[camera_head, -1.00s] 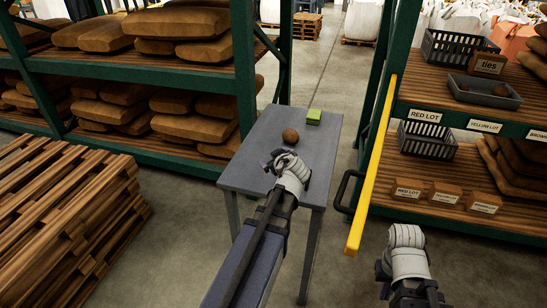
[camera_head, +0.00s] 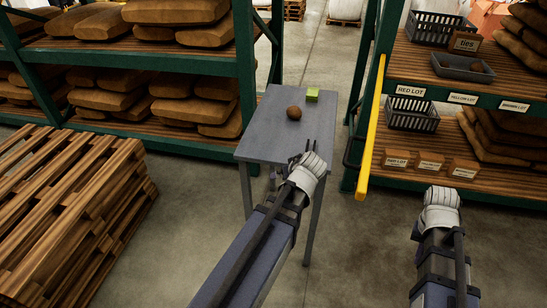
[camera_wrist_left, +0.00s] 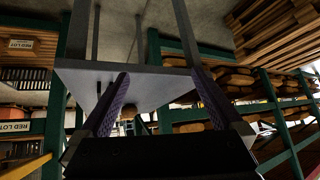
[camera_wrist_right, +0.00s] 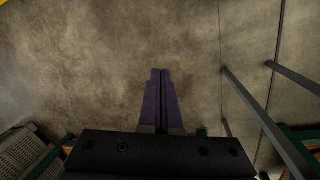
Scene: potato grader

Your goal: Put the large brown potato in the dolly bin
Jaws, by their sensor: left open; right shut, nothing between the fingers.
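The large brown potato (camera_head: 294,112) lies on the small grey table (camera_head: 262,143), beside a green block. My left gripper (camera_head: 303,150) is open and empty at the table's near right edge, short of the potato and apart from it. My right gripper (camera_wrist_right: 160,73) is shut and empty over bare floor. Its fingers are hidden in the head view. I cannot make out the dolly bin.
The green block (camera_head: 312,95) is on the table behind the potato. A pallet stack (camera_head: 70,200) stands left. A rack with brown sacks (camera_head: 180,110) is behind left. A yellow rail (camera_head: 371,130) and a rack with crates (camera_head: 412,116) stand right. Floor between is clear.

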